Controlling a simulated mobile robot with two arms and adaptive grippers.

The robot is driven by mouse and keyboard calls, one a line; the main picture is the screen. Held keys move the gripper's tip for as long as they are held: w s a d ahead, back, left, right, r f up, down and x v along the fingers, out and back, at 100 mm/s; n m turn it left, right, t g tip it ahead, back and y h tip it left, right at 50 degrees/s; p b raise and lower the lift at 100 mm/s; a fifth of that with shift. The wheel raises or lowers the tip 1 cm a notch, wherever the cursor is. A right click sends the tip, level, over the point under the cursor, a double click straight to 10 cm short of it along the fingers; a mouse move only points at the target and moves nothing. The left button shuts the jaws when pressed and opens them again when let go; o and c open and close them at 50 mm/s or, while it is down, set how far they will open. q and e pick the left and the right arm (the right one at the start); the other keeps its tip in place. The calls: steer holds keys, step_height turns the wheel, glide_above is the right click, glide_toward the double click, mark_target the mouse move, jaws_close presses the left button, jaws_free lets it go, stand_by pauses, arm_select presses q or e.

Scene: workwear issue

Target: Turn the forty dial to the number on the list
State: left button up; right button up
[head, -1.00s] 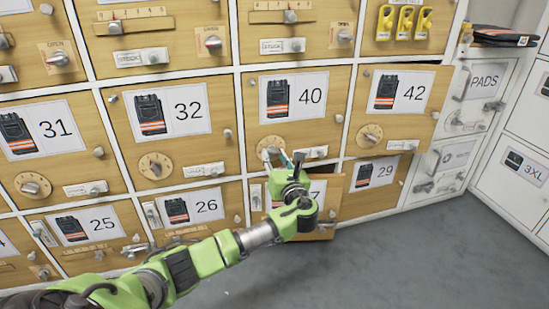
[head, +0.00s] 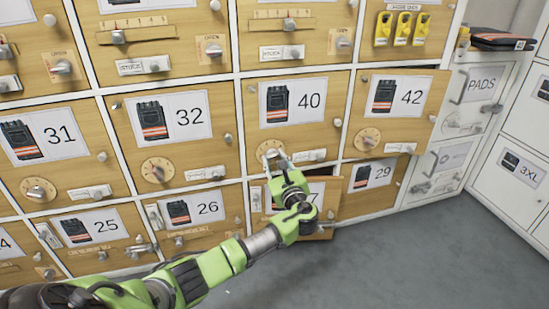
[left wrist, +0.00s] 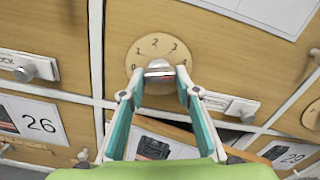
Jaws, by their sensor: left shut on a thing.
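The locker door marked 40 (head: 253,128) has a vest picture and a round wooden dial (head: 264,147) at its lower left. The dial also shows in the left wrist view (left wrist: 143,52), with numbers around its upper edge and a metal knob (left wrist: 159,67) in the middle. My left gripper (head: 275,158) is at this dial. In the left wrist view its two fingers (left wrist: 160,78) are shut on the knob from both sides. The knob's pointer is hard to make out behind the fingertips. I cannot make out a list. My right gripper is not in view.
Doors 32 (head: 225,132) and 42 (head: 433,100) have similar dials on either side. Below 40, a door (head: 322,215) stands ajar under my gripper, its number partly hidden. A sliding latch (head: 310,156) sits right of the dial. Grey floor (head: 400,265) is clear at lower right.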

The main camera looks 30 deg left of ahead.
arm_select(q)
steer(key=shift+n, duration=1.1)
steer(key=o, duration=1.1)
steer(key=v, duration=1.2)
steer(key=shift+d, duration=0.1)
steer(key=shift+w, duration=0.1)
